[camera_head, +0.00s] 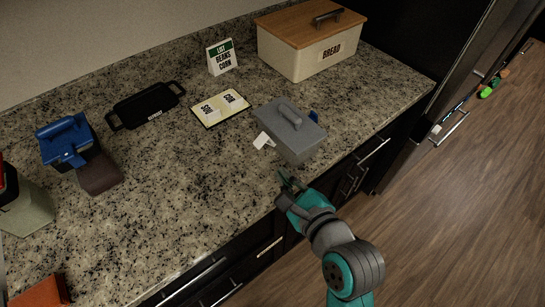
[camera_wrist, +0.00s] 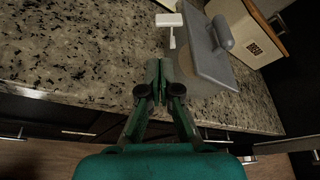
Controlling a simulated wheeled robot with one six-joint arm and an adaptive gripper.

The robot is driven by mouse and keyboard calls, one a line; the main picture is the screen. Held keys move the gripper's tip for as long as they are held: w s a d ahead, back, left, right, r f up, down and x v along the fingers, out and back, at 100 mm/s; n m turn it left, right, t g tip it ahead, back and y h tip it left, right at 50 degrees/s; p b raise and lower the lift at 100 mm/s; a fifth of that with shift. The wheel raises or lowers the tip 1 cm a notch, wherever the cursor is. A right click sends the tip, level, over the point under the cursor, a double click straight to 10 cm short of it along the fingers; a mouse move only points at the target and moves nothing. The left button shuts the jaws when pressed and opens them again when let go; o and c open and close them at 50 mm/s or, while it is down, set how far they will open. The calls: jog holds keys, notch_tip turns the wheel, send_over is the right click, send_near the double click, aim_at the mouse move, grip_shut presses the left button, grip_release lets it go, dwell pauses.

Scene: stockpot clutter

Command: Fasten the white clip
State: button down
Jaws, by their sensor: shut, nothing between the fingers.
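The white clip (camera_head: 263,140) is on the left side of a grey lidded box (camera_head: 297,143). It sticks outward from the box rather than lying flat against it. In the wrist view the clip (camera_wrist: 169,21) shows as a white T-shape at the top, beside the grey lid (camera_wrist: 205,60). A blue clip (camera_head: 314,116) shows partly at the box's far right side. My gripper (camera_head: 286,181) is at the counter's front edge, in front of the box and apart from the clip. In the wrist view its fingers (camera_wrist: 158,78) are shut together and empty.
A bread box (camera_head: 300,62) stands behind. A list sign (camera_head: 221,57), a two-part card (camera_head: 220,107), a black tray (camera_head: 146,105) and a blue-lidded container (camera_head: 65,140) stand leftward. The counter (camera_head: 190,200) left of the box is clear.

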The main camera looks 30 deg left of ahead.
aim_at(269, 137)
jog(key=x, duration=1)
jog(key=shift+d+r+m+g, duration=0.1)
jog(key=shift+r+m+g, duration=0.25)
jog(key=shift+m, duration=0.25)
dwell(0.3)
jog(key=shift+w+r+m+g, duration=0.15)
jog(key=shift+r+m+g, duration=0.15)
jog(key=shift+m, duration=0.2)
jog(key=shift+w+d+r, duration=0.1)
jog(key=shift+w+r, duration=0.1)
jog(key=shift+r, duration=0.1)
jog(key=shift+w+d+r, duration=0.15)
jog(key=shift+w+r, duration=0.1)
dwell(0.5)
jog(key=shift+r, duration=0.8)
jog(key=shift+d, duration=0.1)
